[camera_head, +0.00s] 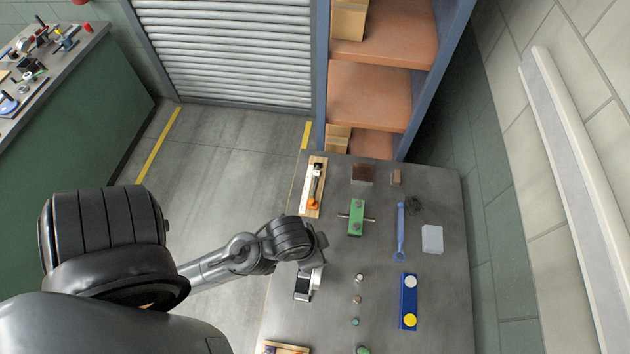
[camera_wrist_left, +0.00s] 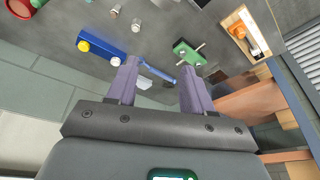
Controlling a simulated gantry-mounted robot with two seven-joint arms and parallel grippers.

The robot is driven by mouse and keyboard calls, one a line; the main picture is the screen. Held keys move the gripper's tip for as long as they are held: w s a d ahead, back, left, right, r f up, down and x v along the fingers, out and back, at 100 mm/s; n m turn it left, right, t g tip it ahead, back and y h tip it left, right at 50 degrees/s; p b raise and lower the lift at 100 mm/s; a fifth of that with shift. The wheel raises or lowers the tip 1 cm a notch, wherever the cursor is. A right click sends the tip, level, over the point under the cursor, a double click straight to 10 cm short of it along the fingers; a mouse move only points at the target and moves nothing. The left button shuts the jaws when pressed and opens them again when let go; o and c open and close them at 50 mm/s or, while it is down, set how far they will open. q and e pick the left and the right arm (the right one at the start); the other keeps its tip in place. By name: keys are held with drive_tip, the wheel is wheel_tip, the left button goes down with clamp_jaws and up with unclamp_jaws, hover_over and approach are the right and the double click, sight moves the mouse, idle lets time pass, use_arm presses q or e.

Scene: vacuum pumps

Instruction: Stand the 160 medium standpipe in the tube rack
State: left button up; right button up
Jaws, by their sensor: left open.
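A blue block (camera_head: 408,318) with a white and a yellow round top lies on the right of the grey table; I take it for the tube rack. It also shows in the left wrist view (camera_wrist_left: 101,46). Several small round pieces, among them a pale one (camera_head: 360,277) and a teal one (camera_head: 355,322), stand in a column left of it. I cannot tell which, if any, is the 160 medium standpipe. My left gripper (camera_head: 307,287) is over the table's left part; in the left wrist view its jaws (camera_wrist_left: 158,66) are apart with nothing held. My right gripper is not in view.
A green block with a metal rod (camera_head: 356,217), a blue long-handled tool (camera_head: 401,232), a white box (camera_head: 432,239), a brown block (camera_head: 363,173) and a wooden board with an orange-tipped tool (camera_head: 308,206) lie farther back. A shelf (camera_head: 370,96) stands behind the table.

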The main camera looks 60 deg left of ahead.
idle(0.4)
use_arm(q)
drive_tip(key=shift+o, duration=0.8)
